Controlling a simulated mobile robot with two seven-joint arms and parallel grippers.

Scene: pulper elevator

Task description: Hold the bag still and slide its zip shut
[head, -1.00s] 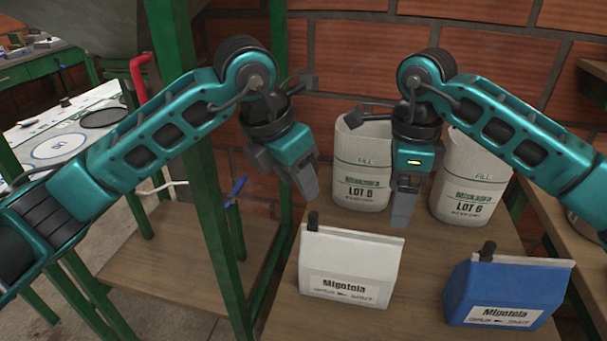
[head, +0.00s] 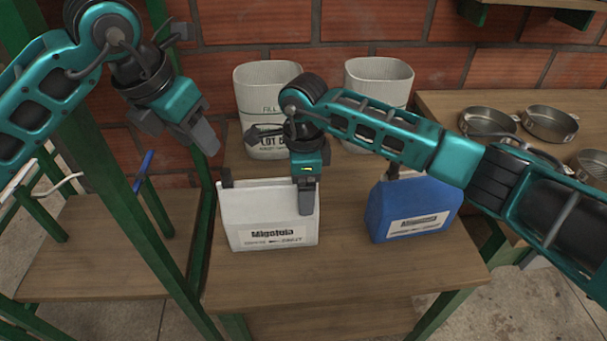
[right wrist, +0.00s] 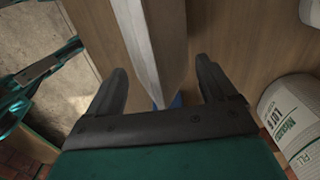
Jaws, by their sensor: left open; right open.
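A white bag (head: 268,215) labelled Migotela stands upright on the wooden table, with a dark zip tab (head: 226,177) at the left end of its top edge. A blue bag (head: 412,208) stands to its right, with a dark tab at its top left. My right gripper (head: 305,200) is open at the right part of the white bag, one finger in front of its face. In the right wrist view the white bag (right wrist: 160,35) runs up between the open fingers; whether they touch it I cannot tell. My left gripper (head: 180,130) is open, above and left of the white bag.
Two pale sacks (head: 265,90) stand behind the bags against the brick wall. Several metal pans (head: 550,122) sit on the right-hand table. A green frame post (head: 110,170) stands left. The table front is clear.

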